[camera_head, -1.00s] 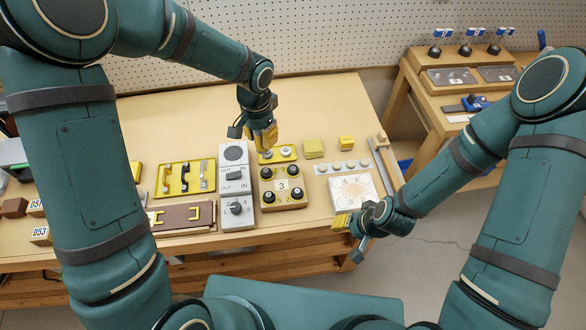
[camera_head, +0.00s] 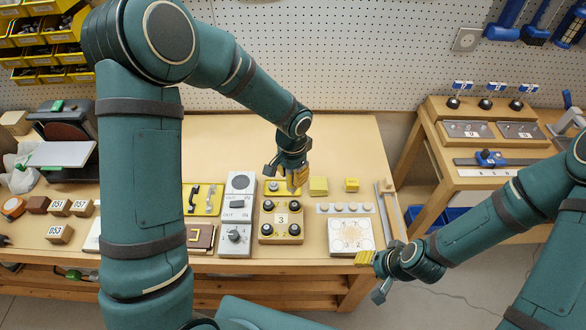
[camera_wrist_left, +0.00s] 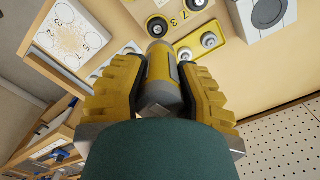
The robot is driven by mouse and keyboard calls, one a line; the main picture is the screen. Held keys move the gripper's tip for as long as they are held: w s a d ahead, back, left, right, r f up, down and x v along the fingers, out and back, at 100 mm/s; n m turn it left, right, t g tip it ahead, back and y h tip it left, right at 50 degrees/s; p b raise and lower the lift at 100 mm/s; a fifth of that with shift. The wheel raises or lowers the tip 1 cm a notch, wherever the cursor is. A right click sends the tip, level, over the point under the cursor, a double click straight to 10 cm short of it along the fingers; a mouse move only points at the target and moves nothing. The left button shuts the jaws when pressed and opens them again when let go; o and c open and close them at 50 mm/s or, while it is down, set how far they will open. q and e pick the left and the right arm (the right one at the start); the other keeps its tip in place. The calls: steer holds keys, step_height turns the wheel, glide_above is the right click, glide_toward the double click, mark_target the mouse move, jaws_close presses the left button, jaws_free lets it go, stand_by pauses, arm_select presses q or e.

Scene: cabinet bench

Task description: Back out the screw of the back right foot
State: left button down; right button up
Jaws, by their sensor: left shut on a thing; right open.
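The wooden box marked 3 (camera_head: 281,219) lies on the bench with black round feet at its corners. Its back right foot (camera_head: 295,204) is just in front of my left gripper (camera_head: 299,178). The left gripper is shut on a yellow and grey cylindrical tool (camera_wrist_left: 160,72), which points toward the box. In the left wrist view the tool's far end is close to the back right foot (camera_wrist_left: 157,27); I cannot tell whether they touch. My right gripper (camera_head: 367,258) is open and empty at the bench's front right.
A yellow tray (camera_wrist_left: 225,52) with two round metal parts stands behind the box. A grey switch panel (camera_head: 238,215) is left of it, a white patterned plate (camera_head: 350,235) right.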

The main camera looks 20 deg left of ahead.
arm_select(q)
steer(key=shift+w+d, duration=0.1)
steer(key=shift+d, duration=0.25)
steer(key=shift+f, duration=0.2)
steer(key=shift+a+f+b, duration=0.1)
steer(key=shift+f+b, duration=0.35)
steer(key=shift+f, duration=0.35)
step_height(320, 180, down, 2)
steer(key=shift+f+b, duration=0.15)
steer(key=shift+b, duration=0.65)
steer(key=shift+f+b, duration=0.45)
steer(key=shift+f, duration=0.05)
arm_select(e)
steer(key=f, duration=0.3)
steer(key=shift+w+d+f, duration=0.15)
steer(key=shift+d+f, duration=0.1)
steer(key=shift+f, duration=0.25)
arm_select(q)
steer(key=shift+f+b, duration=0.2)
steer(key=shift+b, duration=0.3)
arm_select(e)
steer(key=shift+f, duration=0.25)
